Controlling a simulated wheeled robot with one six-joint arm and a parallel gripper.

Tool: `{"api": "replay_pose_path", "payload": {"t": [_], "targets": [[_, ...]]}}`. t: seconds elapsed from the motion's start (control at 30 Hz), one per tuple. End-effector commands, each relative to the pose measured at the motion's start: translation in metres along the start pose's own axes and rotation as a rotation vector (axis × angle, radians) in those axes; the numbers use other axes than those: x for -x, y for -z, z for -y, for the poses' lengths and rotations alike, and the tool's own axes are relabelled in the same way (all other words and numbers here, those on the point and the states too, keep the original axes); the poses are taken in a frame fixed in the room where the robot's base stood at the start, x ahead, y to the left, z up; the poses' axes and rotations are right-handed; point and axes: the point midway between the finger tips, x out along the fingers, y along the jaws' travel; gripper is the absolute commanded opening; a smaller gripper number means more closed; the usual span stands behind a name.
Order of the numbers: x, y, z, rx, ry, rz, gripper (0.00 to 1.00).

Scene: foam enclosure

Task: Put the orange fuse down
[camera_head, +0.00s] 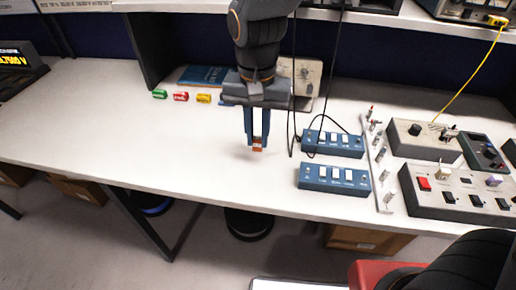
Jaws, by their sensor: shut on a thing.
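The orange fuse (257,145) is between the fingertips of my gripper (257,140), low over the white tabletop in the middle of the view. My gripper points down and is shut on the fuse. A faint shadow lies on the table near the fuse; I cannot tell whether the fuse touches the surface. The upper part of the fuse is hidden by the fingers.
Green (160,94), red (181,96) and yellow (204,98) fuses lie in a row at the back left. Two blue switch boxes (334,179) (333,143) stand to the right, with grey control panels (422,140) beyond. The white table (110,125) is clear to the left.

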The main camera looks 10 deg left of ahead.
Motion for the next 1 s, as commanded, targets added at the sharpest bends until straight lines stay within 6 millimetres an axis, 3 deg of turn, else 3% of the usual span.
{"api": "replay_pose_path", "payload": {"t": [0.43, 0.87, 0.9, 1.0], "targets": [[-0.049, -0.001, 0.001, 0.003, -0.001, 0.001, 0.00], [-0.055, -0.001, 0.001, 0.003, 0.000, 0.000, 0.00], [-0.055, -0.001, 0.001, 0.003, 0.001, -0.001, 0.21], [-0.054, -0.001, 0.001, 0.003, 0.001, -0.001, 0.36]]}}
